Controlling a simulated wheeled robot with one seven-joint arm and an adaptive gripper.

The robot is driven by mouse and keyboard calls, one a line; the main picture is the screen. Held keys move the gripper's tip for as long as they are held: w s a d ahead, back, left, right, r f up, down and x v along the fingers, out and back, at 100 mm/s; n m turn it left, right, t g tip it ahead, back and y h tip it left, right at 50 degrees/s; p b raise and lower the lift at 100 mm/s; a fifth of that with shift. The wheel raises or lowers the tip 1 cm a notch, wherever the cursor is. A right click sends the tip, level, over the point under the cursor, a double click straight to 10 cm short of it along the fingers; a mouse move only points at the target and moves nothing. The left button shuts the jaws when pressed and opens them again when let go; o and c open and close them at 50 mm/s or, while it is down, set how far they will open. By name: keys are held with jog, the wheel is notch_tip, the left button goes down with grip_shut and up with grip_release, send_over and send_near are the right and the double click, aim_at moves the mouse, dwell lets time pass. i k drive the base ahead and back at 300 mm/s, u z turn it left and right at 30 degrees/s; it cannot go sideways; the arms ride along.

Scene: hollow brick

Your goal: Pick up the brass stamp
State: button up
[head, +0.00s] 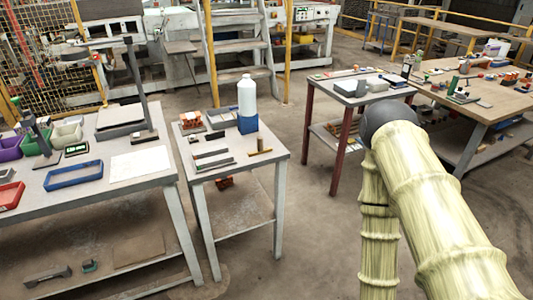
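A small brass-coloured piece (260,147), which looks like the brass stamp, is at the right front of the narrow middle table (226,171). It shows a short upright part and a bar along the tabletop; its exact shape is too small to tell. My arm shows at the right, with its elbow up and its links running out of the bottom of the picture. My gripper is not in view, so I cannot see its state.
On the middle table, a white bottle (246,95) stands by a blue block (247,124), behind the brass piece. Grey bars (211,153) lie to its left. A larger table with bins (73,176) is at left, a red-legged table (337,140) at right. Floor between is clear.

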aim_at(261, 150)
jog(key=z, duration=0.85)
jog(key=i, duration=0.8)
jog(key=u, duration=0.45)
